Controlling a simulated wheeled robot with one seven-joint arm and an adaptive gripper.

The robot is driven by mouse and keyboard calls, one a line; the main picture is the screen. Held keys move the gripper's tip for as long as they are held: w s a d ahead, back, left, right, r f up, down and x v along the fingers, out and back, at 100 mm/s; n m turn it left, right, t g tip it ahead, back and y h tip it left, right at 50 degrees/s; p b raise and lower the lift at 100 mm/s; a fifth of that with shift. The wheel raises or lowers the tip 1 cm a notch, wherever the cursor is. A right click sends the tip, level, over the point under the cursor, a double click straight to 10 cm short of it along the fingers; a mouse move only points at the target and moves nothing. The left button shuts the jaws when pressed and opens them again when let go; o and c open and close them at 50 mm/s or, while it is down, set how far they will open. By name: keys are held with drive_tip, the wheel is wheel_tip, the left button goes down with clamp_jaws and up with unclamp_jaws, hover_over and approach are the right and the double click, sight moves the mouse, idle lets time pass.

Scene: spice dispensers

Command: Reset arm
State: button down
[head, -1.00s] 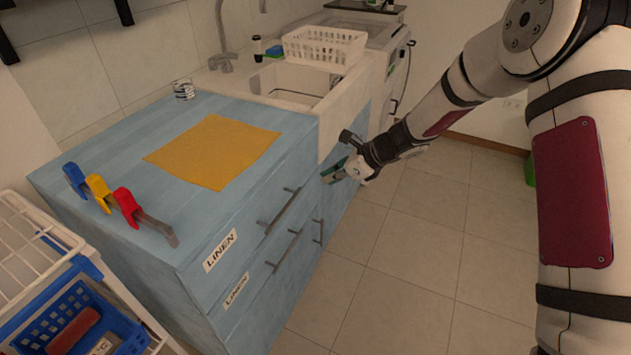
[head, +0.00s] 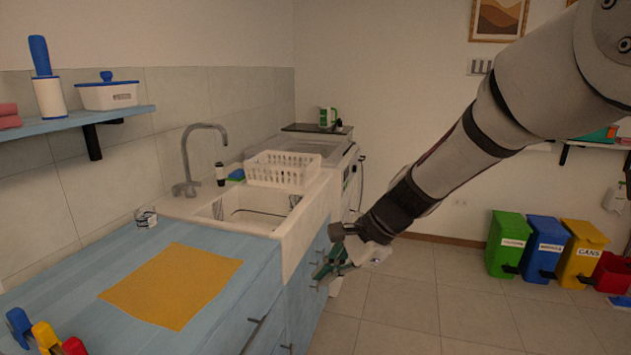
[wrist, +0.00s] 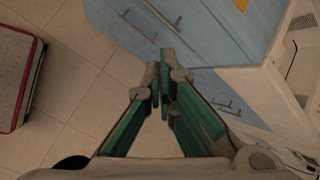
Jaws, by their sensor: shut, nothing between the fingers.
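My gripper (head: 326,272) is at the end of my outstretched arm, in front of the blue cabinet (head: 268,318) below the sink. In the wrist view its green-sided fingers (wrist: 163,95) meet at the tips, with nothing between them. Below the fingers is the tiled floor, with the cabinet drawers and their handles just beyond. I cannot tell whether the fingertips touch the cabinet front, but they look apart from it.
A yellow cloth (head: 172,285) lies on the countertop. Several coloured bins (head: 508,243) stand by the far wall. The tiled floor (head: 420,300) in the middle is clear.

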drive_tip(key=s+d+r+n+h+p, duration=0.2)
drive_tip(key=s+d+r+n, duration=0.2)
drive_tip(key=s, duration=0.6)
drive_tip(key=s+d+r+n+t+h+p, duration=0.1)
drive_tip(key=s+d+r+n, duration=0.4)
drive_tip(key=s, duration=0.5)
drive_tip(key=s+d+r+n+t+h+p, duration=0.1)
drive_tip(key=s+d+r+n+h+p, duration=0.1)
drive_tip(key=s+d, duration=0.5)
drive_tip(key=s+r+n+h, duration=0.1)
drive_tip(key=s+r+n, duration=0.1)
drive_tip(key=s+r, duration=0.1)
drive_tip(key=shift+s+d+r+h+p, duration=0.3)
drive_tip(key=shift+s+d+r+p, duration=0.1)
drive_tip(key=shift+s, duration=0.15)
